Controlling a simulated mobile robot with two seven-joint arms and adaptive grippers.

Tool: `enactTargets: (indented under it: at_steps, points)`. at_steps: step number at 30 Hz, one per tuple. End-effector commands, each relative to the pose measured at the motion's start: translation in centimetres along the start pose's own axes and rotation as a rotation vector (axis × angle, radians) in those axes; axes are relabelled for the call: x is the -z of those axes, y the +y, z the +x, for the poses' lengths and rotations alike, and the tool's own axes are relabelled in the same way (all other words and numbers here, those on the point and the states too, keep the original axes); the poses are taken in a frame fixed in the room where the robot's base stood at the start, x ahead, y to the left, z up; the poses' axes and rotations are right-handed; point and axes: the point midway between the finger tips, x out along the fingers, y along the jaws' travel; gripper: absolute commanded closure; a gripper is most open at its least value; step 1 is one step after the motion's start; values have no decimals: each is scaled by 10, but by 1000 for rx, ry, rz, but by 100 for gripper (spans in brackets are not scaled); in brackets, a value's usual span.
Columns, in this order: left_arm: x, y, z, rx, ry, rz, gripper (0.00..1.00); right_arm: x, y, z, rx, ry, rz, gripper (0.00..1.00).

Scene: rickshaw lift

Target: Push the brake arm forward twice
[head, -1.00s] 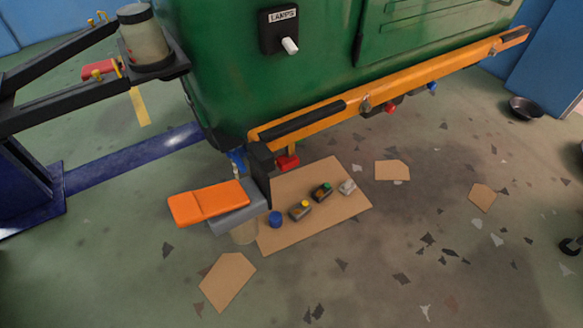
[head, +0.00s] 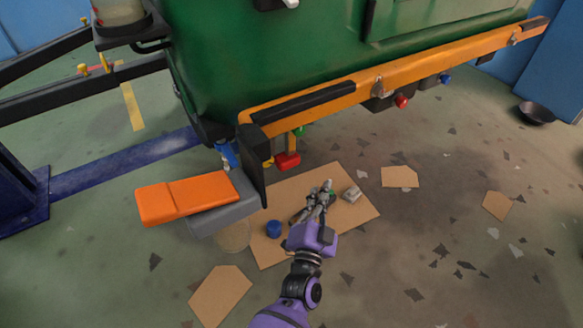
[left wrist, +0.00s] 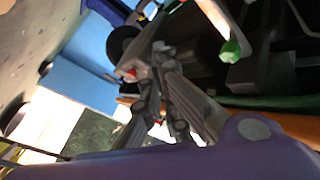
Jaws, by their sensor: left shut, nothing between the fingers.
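Under the front of the green rickshaw body (head: 255,60), a short orange arm with a red block (head: 288,160) at its lower end hangs behind the black bracket. A small green end (head: 300,131) and a yellow piece show near it. I cannot tell for certain which is the brake arm. My left gripper (head: 325,187) is shut and empty, in front of and to the right of the red block, apart from it in the head view. The left wrist view shows its closed fingers (left wrist: 160,50), with a green-tipped pale lever (left wrist: 230,50) to the right. My right gripper is out of view.
An orange rail (head: 350,92) runs along the body's lower edge. An orange-topped grey step (head: 188,199) juts out at left. A cardboard sheet (head: 360,212) with a blue cap (head: 273,228) and small parts lies below my gripper. Blue lift beams stand at left.

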Motion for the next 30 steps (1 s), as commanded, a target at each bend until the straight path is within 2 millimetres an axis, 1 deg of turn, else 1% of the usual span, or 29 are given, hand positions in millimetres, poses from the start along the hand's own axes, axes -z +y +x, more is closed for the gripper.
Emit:
enactTargets:
  at_steps: [8,13,25,30]
  points:
    - [0,-1,0,-1,-1,0,100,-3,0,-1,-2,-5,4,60]
    - [-6,-5,6,0,-1,0,100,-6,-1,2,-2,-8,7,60]
    - [-34,-31,43,-1,-1,0,100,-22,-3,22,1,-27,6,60]
    - [-41,-40,55,-2,-1,0,100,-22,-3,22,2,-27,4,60]
